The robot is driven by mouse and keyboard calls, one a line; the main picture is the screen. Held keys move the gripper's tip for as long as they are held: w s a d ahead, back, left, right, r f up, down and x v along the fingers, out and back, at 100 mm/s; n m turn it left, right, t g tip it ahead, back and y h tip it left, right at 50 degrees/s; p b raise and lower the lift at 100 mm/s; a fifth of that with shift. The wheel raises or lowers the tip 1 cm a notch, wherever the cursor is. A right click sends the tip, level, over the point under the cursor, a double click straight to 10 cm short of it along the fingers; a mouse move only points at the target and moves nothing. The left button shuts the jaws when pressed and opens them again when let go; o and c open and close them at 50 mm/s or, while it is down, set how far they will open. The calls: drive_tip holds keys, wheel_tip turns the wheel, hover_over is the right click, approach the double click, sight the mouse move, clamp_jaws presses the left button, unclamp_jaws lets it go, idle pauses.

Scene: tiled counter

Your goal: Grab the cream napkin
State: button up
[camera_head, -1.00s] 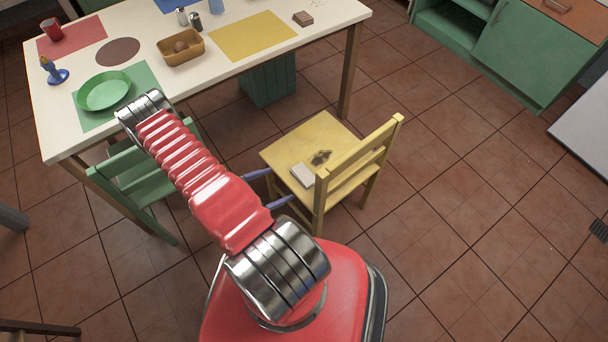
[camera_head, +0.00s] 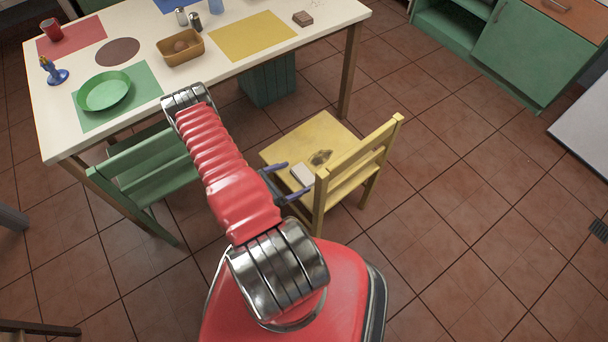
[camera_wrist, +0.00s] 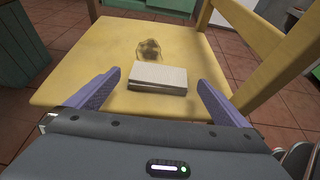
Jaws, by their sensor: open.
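The cream napkin (camera_head: 302,173), a small folded block, lies on the seat of the yellow chair (camera_head: 309,137). In the wrist view the napkin (camera_wrist: 158,78) lies ahead of my gripper (camera_wrist: 160,86), roughly centred between the two purple fingers. The fingers are apart and nothing is held between them. In the head view my gripper (camera_head: 287,181) is at the near left edge of the chair, its fingertips close to the napkin. Whether the fingers touch the napkin cannot be told.
The chair's yellow backrest (camera_head: 358,165) rises at the right of the napkin. A dark stain (camera_head: 320,157) marks the seat beyond it. A green chair (camera_head: 150,165) stands left, by the white table (camera_head: 150,50). Tiled floor (camera_head: 440,220) is open to the right.

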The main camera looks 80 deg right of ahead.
sight(305, 173)
drive_tip(key=shift+s+d, duration=0.1)
drive_tip(key=shift+d, duration=0.05)
drive_tip(key=shift+x, duration=2.55)
drive_tip(key=shift+f, duration=0.1)
drive_tip(key=shift+c, duration=0.6)
drive_tip(key=c, duration=0.8)
